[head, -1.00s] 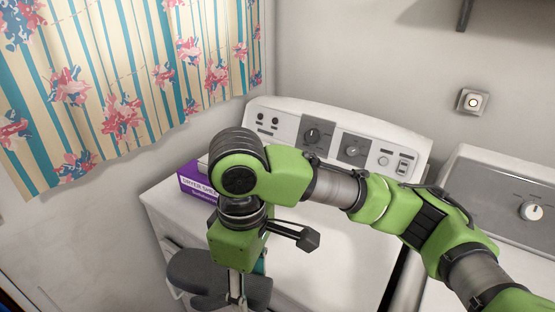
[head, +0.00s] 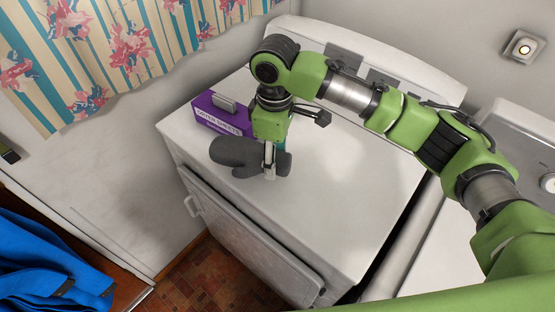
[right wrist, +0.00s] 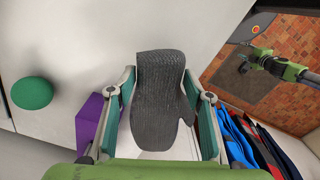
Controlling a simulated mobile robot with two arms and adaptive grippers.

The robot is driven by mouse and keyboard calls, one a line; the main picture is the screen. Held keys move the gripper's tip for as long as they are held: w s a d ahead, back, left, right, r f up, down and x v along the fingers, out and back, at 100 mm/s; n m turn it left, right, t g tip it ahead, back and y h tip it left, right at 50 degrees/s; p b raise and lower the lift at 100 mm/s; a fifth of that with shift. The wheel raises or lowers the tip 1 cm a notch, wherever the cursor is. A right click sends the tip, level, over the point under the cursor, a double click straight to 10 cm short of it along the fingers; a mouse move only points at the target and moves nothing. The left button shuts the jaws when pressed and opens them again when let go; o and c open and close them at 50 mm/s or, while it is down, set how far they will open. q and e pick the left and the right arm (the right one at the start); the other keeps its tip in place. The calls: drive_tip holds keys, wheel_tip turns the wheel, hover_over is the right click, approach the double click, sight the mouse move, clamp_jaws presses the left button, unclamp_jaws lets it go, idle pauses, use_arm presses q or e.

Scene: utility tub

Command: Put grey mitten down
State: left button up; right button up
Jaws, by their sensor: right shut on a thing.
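The grey mitten (head: 237,152) is dark and knitted. My right gripper (head: 270,160) is shut on it near one end, over the front left part of the white dryer top (head: 335,190). I cannot tell whether the mitten touches the top. In the right wrist view the mitten (right wrist: 160,100) stretches out between the two teal fingers (right wrist: 163,120). My left gripper (right wrist: 248,62) shows small at the upper right of that view, over the floor, too small to tell its jaws. It is not in the head view.
A purple dryer sheets box (head: 220,119) with a small grey thing (head: 224,104) on it stands just behind the mitten. The dryer top is clear to the right. Blue clothing (head: 45,265) hangs at lower left. A green round thing (right wrist: 32,92) shows in the wrist view.

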drive_tip(key=shift+w+d+f, duration=0.15)
drive_tip(key=shift+w+f, duration=0.3)
drive_tip(key=shift+f, duration=0.15)
drive_tip(key=f+p, duration=0.1)
drive_tip(key=f, duration=0.2)
drive_tip(key=shift+w+d+f+p, duration=0.15)
drive_tip(key=shift+w+f+p, duration=0.2)
drive_tip(key=shift+w+f, duration=0.05)
drive_tip(key=shift+f, duration=0.15)
drive_tip(key=o, duration=1.1)
drive_tip(key=shift+f, duration=0.15)
wheel_tip(320, 180, up, 12)
drive_tip(key=b, duration=0.2)
drive_tip(key=shift+b, duration=0.35)
